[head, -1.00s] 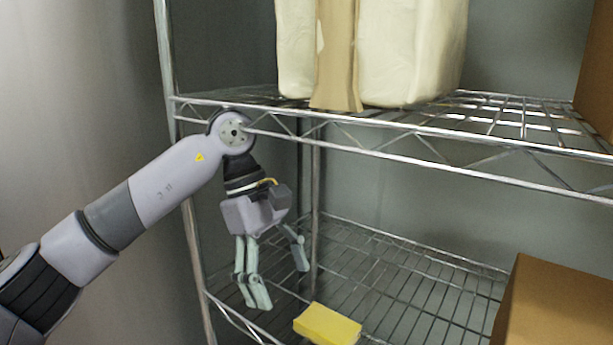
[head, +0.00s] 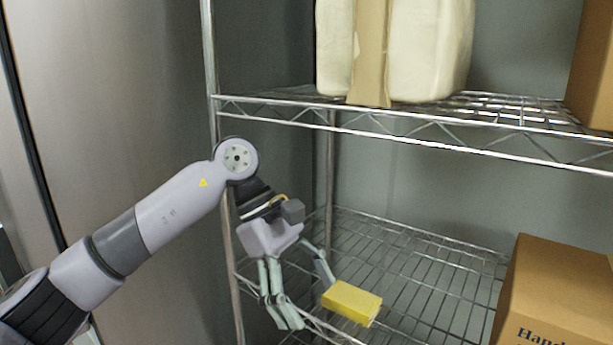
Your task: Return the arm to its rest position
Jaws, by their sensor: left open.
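My left arm comes in from the left in the head view. My left gripper (head: 307,305) points downward in front of the wire rack, with its fingers spread open and nothing between them. A yellow block (head: 352,302) lies on the lower wire shelf (head: 400,262), just right of the gripper. One fingertip overlaps the block's left edge in the picture; I cannot tell whether they touch. My right gripper is not in view.
The upper wire shelf (head: 480,135) carries cream-coloured sacks (head: 430,50) and a brown box (head: 597,75). A cardboard box (head: 555,290) stands on the lower shelf at right. A rack post (head: 210,60) rises close by the arm. A smooth grey wall panel (head: 110,90) is at left.

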